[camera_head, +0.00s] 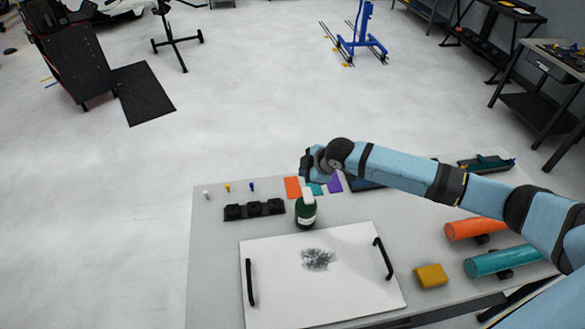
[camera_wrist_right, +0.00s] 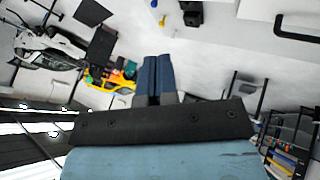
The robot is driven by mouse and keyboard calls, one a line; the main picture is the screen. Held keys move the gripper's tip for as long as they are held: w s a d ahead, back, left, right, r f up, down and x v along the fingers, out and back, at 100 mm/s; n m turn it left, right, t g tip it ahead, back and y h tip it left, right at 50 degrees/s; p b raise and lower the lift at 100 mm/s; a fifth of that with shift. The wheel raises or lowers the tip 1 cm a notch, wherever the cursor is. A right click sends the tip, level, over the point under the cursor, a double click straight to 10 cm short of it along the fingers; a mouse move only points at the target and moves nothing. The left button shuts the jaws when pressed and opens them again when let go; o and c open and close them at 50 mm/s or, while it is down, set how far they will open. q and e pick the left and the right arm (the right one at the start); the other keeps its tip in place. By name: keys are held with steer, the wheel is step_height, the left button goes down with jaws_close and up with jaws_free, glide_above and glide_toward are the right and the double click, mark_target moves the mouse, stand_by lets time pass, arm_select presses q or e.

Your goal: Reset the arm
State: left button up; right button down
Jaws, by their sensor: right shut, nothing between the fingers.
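My right arm (camera_head: 420,178) is light blue with black bands and reaches in from the right over the table in the head view. My right gripper (camera_head: 306,166) is above the far edge of the table, near the dark green bottle. In the right wrist view, the two dark blue fingers (camera_wrist_right: 157,72) lie side by side, shut, with nothing between them. My left arm and left gripper are not in view.
The grey table (camera_head: 215,260) holds a white panel (camera_head: 275,285) with black handles and a dark smudge, a bottle (camera_head: 305,213), a black holder (camera_head: 254,210), a yellow sponge (camera_head: 431,276), and orange (camera_head: 474,228) and teal (camera_head: 500,261) rolls. Open floor lies beyond.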

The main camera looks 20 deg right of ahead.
steer(key=s+a+f+m+t+y, duration=0.1)
steer(key=s+a+f+m, duration=0.1)
steer(key=s+a+f, duration=0.35)
steer(key=s+a+f+m+t+y, duration=0.1)
steer(key=s+a+f+m+y, duration=0.1)
steer(key=s+a, duration=0.55)
steer(key=s+d+f+m+t+h, duration=0.1)
steer(key=s+m, duration=0.3)
steer(key=s, duration=0.4)
steer(key=s+d+f+m+t+h, duration=0.1)
steer(key=s+d+f+m+h, duration=0.1)
steer(key=s, duration=0.7)
steer(key=shift+s+d+f+m, duration=0.25)
steer(key=shift+f+m, duration=0.15)
steer(key=shift+m, duration=0.5)
